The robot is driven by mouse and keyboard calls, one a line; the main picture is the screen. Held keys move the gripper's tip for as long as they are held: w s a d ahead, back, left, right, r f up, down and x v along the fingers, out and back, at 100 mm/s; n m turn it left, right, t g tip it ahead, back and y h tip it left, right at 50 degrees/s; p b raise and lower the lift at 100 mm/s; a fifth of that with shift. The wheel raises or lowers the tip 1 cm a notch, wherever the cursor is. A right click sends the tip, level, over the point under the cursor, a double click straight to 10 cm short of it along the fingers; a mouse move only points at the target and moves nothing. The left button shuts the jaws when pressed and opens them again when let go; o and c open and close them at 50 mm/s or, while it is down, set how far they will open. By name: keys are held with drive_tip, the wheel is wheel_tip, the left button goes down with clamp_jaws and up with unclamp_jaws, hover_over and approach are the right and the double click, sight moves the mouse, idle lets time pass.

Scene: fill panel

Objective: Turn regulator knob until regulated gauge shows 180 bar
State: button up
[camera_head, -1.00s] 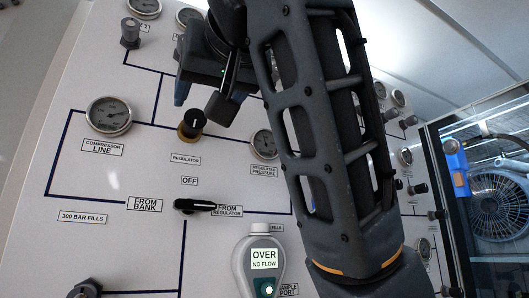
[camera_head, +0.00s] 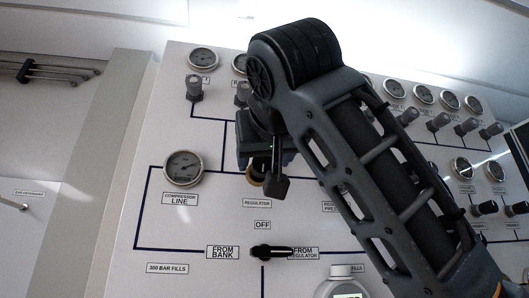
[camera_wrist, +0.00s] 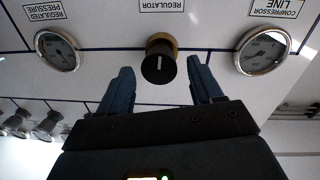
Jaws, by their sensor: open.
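The regulator knob (camera_wrist: 158,66) is black with a white line and a brass base. It sits centred just beyond the fingertips in the wrist view, which shows the panel upside down.
The compressor line gauge (camera_head: 183,168) also shows in the wrist view (camera_wrist: 263,50). Several gauges and knobs line the panel's top and right.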

drive_tip(key=shift+w+a, duration=0.1)
drive_tip(key=shift+w, duration=0.4)
drive_tip(key=c, duration=1)
drive_tip(key=shift+f, duration=0.15)
drive_tip(key=shift+c, duration=0.2)
drive_tip(key=o, duration=1)
drive_tip(key=shift+o, duration=0.2)
